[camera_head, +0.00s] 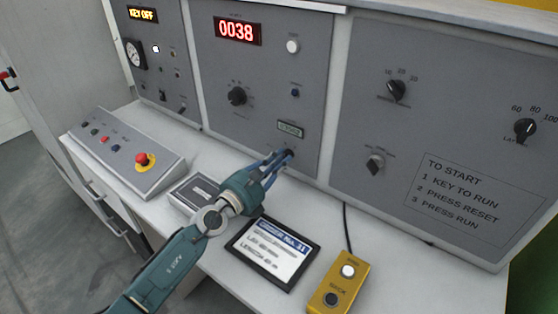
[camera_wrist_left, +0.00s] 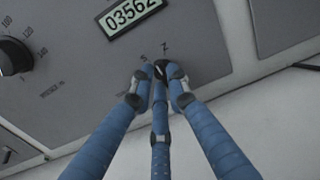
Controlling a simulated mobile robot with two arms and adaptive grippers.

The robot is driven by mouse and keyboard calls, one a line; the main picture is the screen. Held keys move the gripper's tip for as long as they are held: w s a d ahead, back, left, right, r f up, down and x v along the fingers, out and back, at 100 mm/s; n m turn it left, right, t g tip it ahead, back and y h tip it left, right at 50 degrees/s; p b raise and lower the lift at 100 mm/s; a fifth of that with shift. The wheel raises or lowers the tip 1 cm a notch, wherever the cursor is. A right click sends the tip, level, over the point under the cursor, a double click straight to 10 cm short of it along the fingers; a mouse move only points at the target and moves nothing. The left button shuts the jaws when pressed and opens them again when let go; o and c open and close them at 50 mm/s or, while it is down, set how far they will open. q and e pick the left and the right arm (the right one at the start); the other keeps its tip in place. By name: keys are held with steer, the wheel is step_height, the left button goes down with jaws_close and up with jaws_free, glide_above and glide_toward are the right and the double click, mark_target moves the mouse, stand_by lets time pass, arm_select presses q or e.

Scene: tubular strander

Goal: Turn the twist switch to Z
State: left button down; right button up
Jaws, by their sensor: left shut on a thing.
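The twist switch (camera_head: 289,153) is a small black knob low on the middle grey panel (camera_head: 262,90). In the left wrist view the twist switch (camera_wrist_left: 160,67) sits between my fingertips, with the letters S and Z printed just above it. Z is to the right of S. My left gripper (camera_head: 284,157) has its blue fingers closed around the knob; it also shows in the left wrist view (camera_wrist_left: 160,76). The fingers hide most of the knob, and I cannot tell which letter it points to. My right gripper is not in view.
A counter display (camera_head: 290,129) reading 03562 is just above the switch. Below are a tablet (camera_head: 272,252), a yellow button box (camera_head: 338,285) and a grey box (camera_head: 192,193). A sloped console (camera_head: 125,158) with a red emergency button (camera_head: 142,159) stands left.

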arm_select(q)
steer(key=m, duration=0.6)
steer(key=shift+r, duration=0.1)
steer(key=shift+s+d+m, duration=0.1)
steer(key=shift+m, duration=0.2)
stand_by(0.3)
steer(key=c, duration=1.7)
jaws_free()
steer(key=shift+s+a, duration=0.2)
steer(key=shift+s, duration=0.1)
steer(key=v, duration=1.1)
steer(key=shift+s+a, duration=0.1)
